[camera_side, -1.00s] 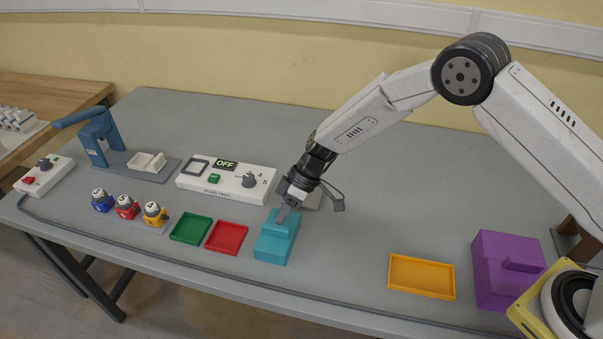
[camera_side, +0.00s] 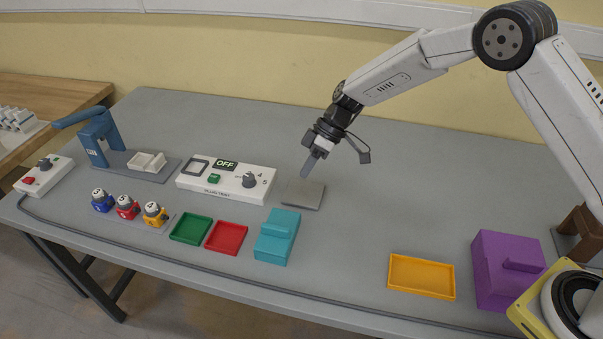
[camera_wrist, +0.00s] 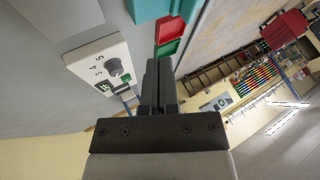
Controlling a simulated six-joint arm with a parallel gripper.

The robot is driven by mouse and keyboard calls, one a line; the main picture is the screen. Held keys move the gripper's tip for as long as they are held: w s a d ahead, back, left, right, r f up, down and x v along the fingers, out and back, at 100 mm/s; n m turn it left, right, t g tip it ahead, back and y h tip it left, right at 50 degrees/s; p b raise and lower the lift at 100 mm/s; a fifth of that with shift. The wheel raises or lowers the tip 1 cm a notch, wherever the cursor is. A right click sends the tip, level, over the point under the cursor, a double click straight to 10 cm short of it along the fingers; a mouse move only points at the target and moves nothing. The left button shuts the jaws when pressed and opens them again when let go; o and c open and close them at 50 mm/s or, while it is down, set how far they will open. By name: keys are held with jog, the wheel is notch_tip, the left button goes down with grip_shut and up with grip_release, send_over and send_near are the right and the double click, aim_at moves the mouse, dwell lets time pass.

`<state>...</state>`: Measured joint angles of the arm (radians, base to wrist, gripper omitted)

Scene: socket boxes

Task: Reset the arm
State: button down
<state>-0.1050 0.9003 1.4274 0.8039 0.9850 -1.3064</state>
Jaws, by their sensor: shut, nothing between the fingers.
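My gripper (camera_side: 307,168) is raised above the table, over a small grey plate (camera_side: 303,194), with its fingers together and nothing held. In the wrist view the two dark fingers (camera_wrist: 159,85) are pressed side by side. The teal box (camera_side: 277,237) stands on the table to the front left of my gripper, apart from it. Part of the teal box also shows at the top of the wrist view (camera_wrist: 152,9).
The white panel (camera_side: 226,181) reading OFF is left of the plate. Green (camera_side: 190,229) and red (camera_side: 226,238) trays lie left of the teal box. A yellow tray (camera_side: 421,277) and purple box (camera_side: 507,268) stand right. The table's middle right is clear.

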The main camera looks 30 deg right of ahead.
jog(key=shift+d+r, duration=0.15)
jog(key=s+d+r+m+t+h, duration=0.1)
jog(key=s+d+m+h, duration=0.1)
jog(key=s+d, duration=0.3)
jog(key=s+d+r+m+t+h, duration=0.1)
jog(key=s+d+r+m+h, duration=0.1)
jog(key=s, duration=0.9)
jog(key=s+d+r+m+t+h, duration=0.1)
jog(key=s+d+r+m+h, duration=0.1)
jog(key=s+d+m, duration=0.4)
jog(key=s+d+h, duration=0.1)
jog(key=s+d, duration=0.1)
jog(key=d, duration=0.1)
jog(key=shift+r, duration=0.1)
